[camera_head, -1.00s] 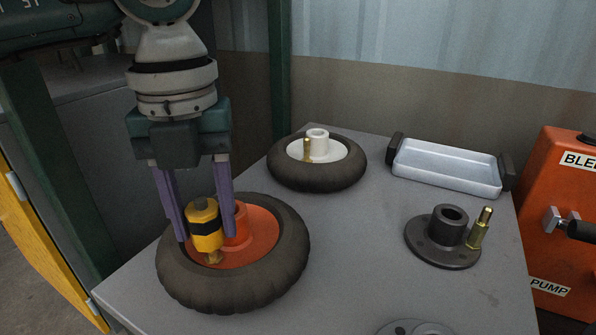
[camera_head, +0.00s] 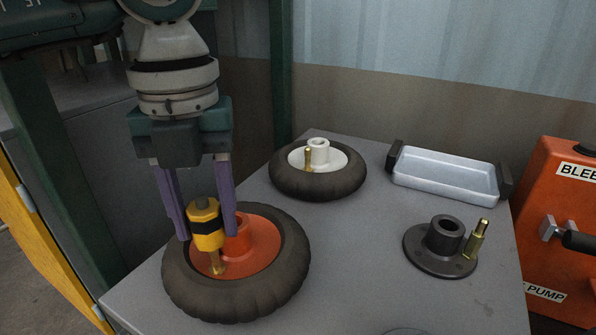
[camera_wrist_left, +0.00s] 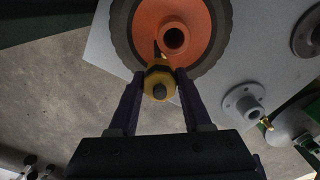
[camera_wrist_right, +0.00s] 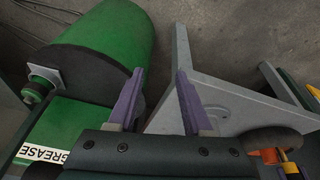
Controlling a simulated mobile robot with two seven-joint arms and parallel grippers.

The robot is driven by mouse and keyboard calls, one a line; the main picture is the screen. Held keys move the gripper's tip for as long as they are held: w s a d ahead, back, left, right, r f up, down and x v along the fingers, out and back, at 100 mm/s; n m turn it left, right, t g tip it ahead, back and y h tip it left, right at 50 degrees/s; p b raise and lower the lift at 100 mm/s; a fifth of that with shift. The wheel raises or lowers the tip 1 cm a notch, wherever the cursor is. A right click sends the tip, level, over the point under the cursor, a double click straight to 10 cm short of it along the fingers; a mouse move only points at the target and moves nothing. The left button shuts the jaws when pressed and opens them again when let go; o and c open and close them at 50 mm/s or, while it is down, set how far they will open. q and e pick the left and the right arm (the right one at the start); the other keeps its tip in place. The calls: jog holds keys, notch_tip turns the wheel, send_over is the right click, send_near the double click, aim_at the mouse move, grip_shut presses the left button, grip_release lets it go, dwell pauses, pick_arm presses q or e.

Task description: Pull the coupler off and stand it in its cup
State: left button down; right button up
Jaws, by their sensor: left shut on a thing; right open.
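The yellow coupler (camera_head: 206,222) with a black band is upright between the fingers of my left gripper (camera_head: 207,236), which is shut on it. Below it a brass stem (camera_head: 217,264) rises from the orange-hubbed wheel (camera_head: 272,282); I cannot tell whether they still touch. The coupler also shows in the left wrist view (camera_wrist_left: 159,84). A dark flanged cup (camera_head: 444,236) stands on the table at the right, with a brass fitting (camera_head: 477,238) beside it. A lighter grey flanged cup shows in the left wrist view (camera_wrist_left: 243,102). My right gripper (camera_wrist_right: 160,88) is open and empty, away from the wheels.
A white-hubbed wheel (camera_head: 318,185) lies at the back of the table. A pale tray (camera_head: 446,174) with dark ends is at the back right. An orange pump box (camera_head: 560,200) stands at the right. Bare tabletop (camera_head: 360,250) lies between wheel and cup.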

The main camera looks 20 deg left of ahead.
aim_at(203, 207)
pick_arm(q)
jog(key=shift+r+p, duration=1.35)
jog(key=shift+r, duration=0.15)
notch_tip(203, 207, up, 4)
jog(key=p, duration=0.4)
